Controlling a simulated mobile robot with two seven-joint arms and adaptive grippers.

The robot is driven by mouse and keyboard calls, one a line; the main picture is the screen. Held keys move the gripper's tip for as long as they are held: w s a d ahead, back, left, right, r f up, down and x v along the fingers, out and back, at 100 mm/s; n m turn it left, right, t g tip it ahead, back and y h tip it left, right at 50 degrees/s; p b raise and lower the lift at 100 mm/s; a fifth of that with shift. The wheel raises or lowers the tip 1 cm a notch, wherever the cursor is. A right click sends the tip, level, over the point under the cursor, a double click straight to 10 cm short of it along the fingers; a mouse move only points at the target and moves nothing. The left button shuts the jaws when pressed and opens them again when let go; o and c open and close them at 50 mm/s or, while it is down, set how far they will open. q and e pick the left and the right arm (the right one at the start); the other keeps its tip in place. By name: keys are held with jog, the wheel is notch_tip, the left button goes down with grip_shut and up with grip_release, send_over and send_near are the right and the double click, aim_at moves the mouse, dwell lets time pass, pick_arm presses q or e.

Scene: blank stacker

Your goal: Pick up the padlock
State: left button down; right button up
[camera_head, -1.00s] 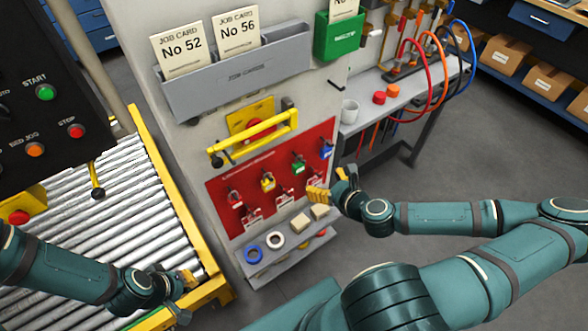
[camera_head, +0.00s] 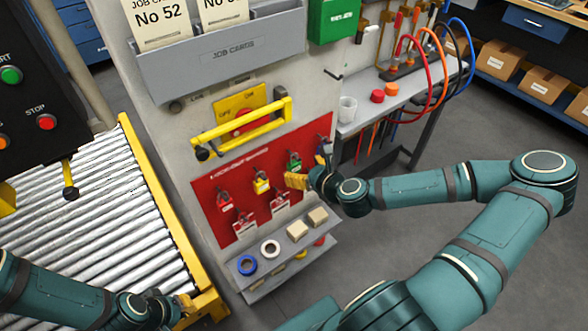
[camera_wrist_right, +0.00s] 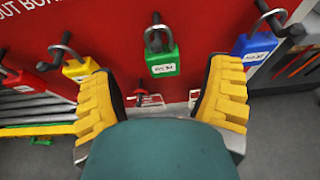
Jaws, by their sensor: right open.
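A row of padlocks hangs on hooks on the red lockout board (camera_head: 207,190): red (camera_head: 223,199), yellow (camera_head: 261,184), green (camera_head: 294,163) and blue, mostly hidden behind my right gripper (camera_head: 310,170). In the right wrist view, the green padlock (camera_wrist_right: 163,62) is centred ahead of my open, empty right gripper (camera_wrist_right: 163,105), beyond the fingertips. The yellow padlock (camera_wrist_right: 80,68) is beyond the left finger and the blue padlock (camera_wrist_right: 255,46) beyond the right one. Which padlock the task means is not stated. My left gripper (camera_head: 180,308) is low by the conveyor's yellow rail, its fingers unclear.
Red tags (camera_head: 279,202) hang below the padlocks. A grey shelf (camera_head: 258,282) below holds a blue ring (camera_head: 246,265), a white ring (camera_head: 270,249) and tan blocks (camera_head: 298,230). A yellow handle bar (camera_head: 240,124) juts out above the board. A side bench (camera_head: 372,112) stands right.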

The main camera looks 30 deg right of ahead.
aim_at(296, 165)
jog(key=shift+b+x, duration=0.9)
jog(key=shift+x, duration=1.8)
jog(key=shift+s+d, duration=0.1)
jog(key=shift+c, duration=0.3)
jog(key=c, duration=1.3)
